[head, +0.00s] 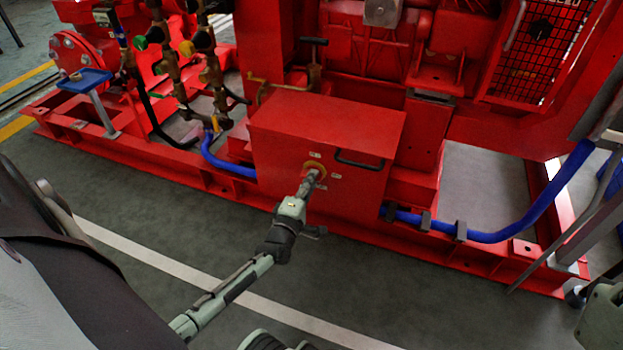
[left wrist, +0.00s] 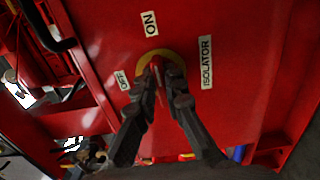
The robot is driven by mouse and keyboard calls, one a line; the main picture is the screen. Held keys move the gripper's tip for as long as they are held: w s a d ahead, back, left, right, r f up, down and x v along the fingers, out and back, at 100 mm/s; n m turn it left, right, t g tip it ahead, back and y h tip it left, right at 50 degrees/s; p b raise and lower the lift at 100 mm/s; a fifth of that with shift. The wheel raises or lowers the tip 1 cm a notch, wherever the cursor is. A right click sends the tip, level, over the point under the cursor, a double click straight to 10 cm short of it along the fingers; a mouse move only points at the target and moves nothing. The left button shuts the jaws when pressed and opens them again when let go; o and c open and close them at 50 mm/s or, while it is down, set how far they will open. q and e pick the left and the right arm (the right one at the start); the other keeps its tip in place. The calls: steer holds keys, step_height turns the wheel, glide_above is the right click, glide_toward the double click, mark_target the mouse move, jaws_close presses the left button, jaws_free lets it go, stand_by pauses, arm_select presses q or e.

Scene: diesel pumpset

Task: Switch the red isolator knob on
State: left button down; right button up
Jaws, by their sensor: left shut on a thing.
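The red isolator knob (left wrist: 160,86) sits on a yellow round plate (left wrist: 142,60) on the front of a red box (head: 290,150). In the left wrist view an ON label (left wrist: 150,24), an OFF label (left wrist: 123,80) and an ISOLATOR label (left wrist: 206,62) surround the plate. My left gripper (left wrist: 162,72) is shut on the knob, with a dark finger on each side of it. In the head view my left gripper (head: 312,178) reaches the box front and covers most of the knob. The knob's exact pointing direction is partly hidden by the fingers. My right gripper is not in view.
A black handle (head: 360,160) is on the box front, right of the knob. A blue hose (head: 490,236) runs along the red base frame (head: 440,258). Valves and pipes (head: 205,75) stand to the left. The grey floor in front is clear.

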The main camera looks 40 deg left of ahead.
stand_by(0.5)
arm_select(q)
steer(key=c, duration=1.6)
jaws_free()
steer(key=v, duration=1.2)
